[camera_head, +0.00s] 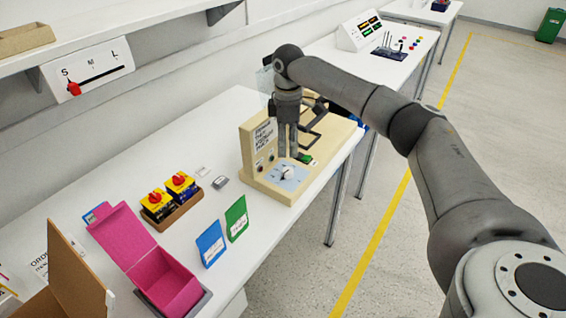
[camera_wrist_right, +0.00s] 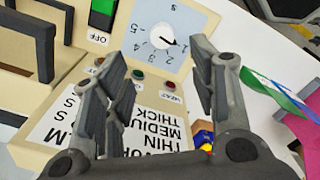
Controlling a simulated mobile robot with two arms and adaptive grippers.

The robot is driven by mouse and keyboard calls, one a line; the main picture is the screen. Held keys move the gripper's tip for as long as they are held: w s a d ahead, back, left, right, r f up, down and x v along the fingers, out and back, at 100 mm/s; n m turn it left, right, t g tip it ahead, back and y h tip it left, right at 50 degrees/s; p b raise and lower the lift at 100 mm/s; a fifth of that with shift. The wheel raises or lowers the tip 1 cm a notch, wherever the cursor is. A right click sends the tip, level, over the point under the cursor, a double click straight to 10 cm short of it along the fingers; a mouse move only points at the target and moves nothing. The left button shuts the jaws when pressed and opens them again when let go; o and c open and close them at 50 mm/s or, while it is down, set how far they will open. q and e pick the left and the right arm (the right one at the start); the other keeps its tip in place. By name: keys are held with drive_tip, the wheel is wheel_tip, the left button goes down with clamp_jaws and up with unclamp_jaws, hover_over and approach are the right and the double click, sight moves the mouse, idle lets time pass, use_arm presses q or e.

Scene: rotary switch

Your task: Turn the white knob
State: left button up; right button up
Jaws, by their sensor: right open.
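The white knob (camera_head: 287,173) sits on a pale blue dial plate (camera_head: 296,183) at the front of a beige control box (camera_head: 283,193). In the right wrist view the knob (camera_wrist_right: 163,37) is ringed by printed numbers, and a dark pointer mark shows at its right side. My right gripper (camera_head: 288,154) points down just above and behind the knob, apart from it. In the right wrist view its fingers (camera_wrist_right: 160,62) are spread with nothing between them, and the knob shows beyond the tips. My left gripper is not in view.
The box has a labelled upright panel (camera_head: 263,140), a green switch (camera_head: 306,158) and dark handles close to my right gripper. Yellow-and-red switches (camera_head: 168,196), blue and green cards (camera_head: 237,218) and a pink box (camera_head: 143,262) stand to the left on the white table.

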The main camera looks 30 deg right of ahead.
sight(288, 171)
drive_tip(key=f, duration=0.3)
drive_tip(key=shift+s, duration=0.4)
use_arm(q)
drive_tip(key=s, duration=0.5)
use_arm(e)
wheel_tip(288, 171, down, 3)
drive_tip(key=shift+w+f, duration=0.1)
drive_tip(key=shift+w+f+p, duration=0.1)
drive_tip(key=shift+f+p, duration=0.25)
drive_tip(key=shift+f, duration=1.25)
drive_tip(key=c, duration=1)
drive_tip(key=shift+r+m+p, duration=0.1)
drive_tip(key=shift+m+p, duration=0.2)
drive_tip(key=shift+p, duration=0.35)
drive_tip(key=shift+c, duration=0.2)
drive_tip(key=m+p, duration=0.5)
drive_tip(key=p, duration=0.1)
drive_tip(key=shift+r+m, duration=0.1)
drive_tip(key=shift+m, duration=0.3)
drive_tip(key=m+p, duration=0.3)
drive_tip(key=m, duration=0.1)
use_arm(q)
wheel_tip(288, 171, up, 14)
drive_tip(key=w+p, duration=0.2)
drive_tip(key=p, duration=0.1)
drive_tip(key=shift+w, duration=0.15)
use_arm(e)
drive_tip(key=m, duration=0.5)
drive_tip(key=shift+f, duration=0.2)
drive_tip(key=shift+m, duration=0.3)
